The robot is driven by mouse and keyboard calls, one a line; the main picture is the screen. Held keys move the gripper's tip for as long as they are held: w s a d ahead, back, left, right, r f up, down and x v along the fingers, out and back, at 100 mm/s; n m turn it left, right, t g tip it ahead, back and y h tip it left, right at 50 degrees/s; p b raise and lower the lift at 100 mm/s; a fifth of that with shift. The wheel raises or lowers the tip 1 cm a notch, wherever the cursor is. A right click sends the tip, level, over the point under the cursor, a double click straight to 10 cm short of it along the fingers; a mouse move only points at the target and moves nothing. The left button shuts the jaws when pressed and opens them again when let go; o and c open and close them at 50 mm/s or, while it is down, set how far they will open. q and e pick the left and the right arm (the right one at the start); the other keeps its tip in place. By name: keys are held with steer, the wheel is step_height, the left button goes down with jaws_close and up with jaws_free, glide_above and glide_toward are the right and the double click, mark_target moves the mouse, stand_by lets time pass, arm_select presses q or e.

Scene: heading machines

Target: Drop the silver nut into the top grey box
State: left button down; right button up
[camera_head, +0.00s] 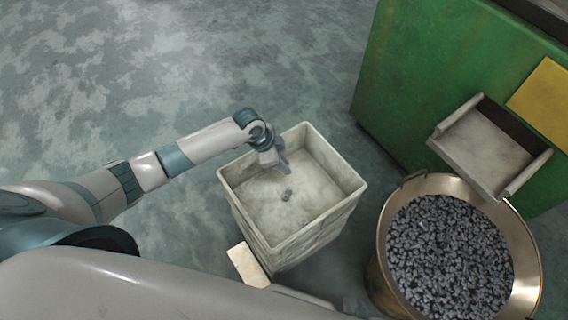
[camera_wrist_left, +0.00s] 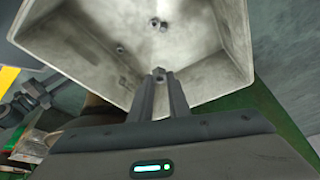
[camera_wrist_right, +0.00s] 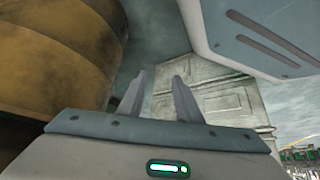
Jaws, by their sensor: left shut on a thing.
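The top grey box (camera_head: 318,196) is open and stands at the top of a stack. In the left wrist view its pale inside (camera_wrist_left: 75,38) fills the upper part. My left gripper (camera_head: 283,163) reaches over the box, fingers pointing into it. Its fingers (camera_wrist_left: 161,75) are shut on a small silver nut (camera_wrist_left: 159,71) at the tips, mostly hidden by them. Two small metal pieces lie on the box floor, one ring-like (camera_wrist_left: 120,49) and one near the far wall (camera_wrist_left: 157,23). My right gripper (camera_wrist_right: 160,82) is open and empty, low beside the stack.
A round brass-coloured bin (camera_head: 532,262) full of dark metal pieces stands right of the stack. A green machine (camera_head: 400,100) with a grey chute (camera_head: 485,150) stands behind it. A pale piece (camera_head: 246,265) sits at the stack's near side. The floor at left is clear.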

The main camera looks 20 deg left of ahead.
arm_select(q)
steer(key=shift+f+b, duration=0.3)
steer(key=shift+f, duration=0.3)
steer(key=shift+f+b, duration=0.3)
steer(key=shift+f, duration=0.05)
steer(key=shift+f+b, duration=0.75)
steer(key=shift+b, duration=0.05)
steer(key=shift+f+b, duration=0.3)
steer(key=shift+f, duration=0.05)
arm_select(e)
steer(key=shift+s+d+f+g+h, duration=0.15)
steer(key=shift+d+f+g+h, duration=0.05)
steer(key=shift+d+f+g, duration=0.35)
steer(key=shift+s+d+f+g+h, duration=0.2)
steer(key=shift+d+f+g, duration=0.25)
steer(key=shift+d, duration=0.2)
arm_select(q)
steer(key=c, duration=1.6)
jaws_free()
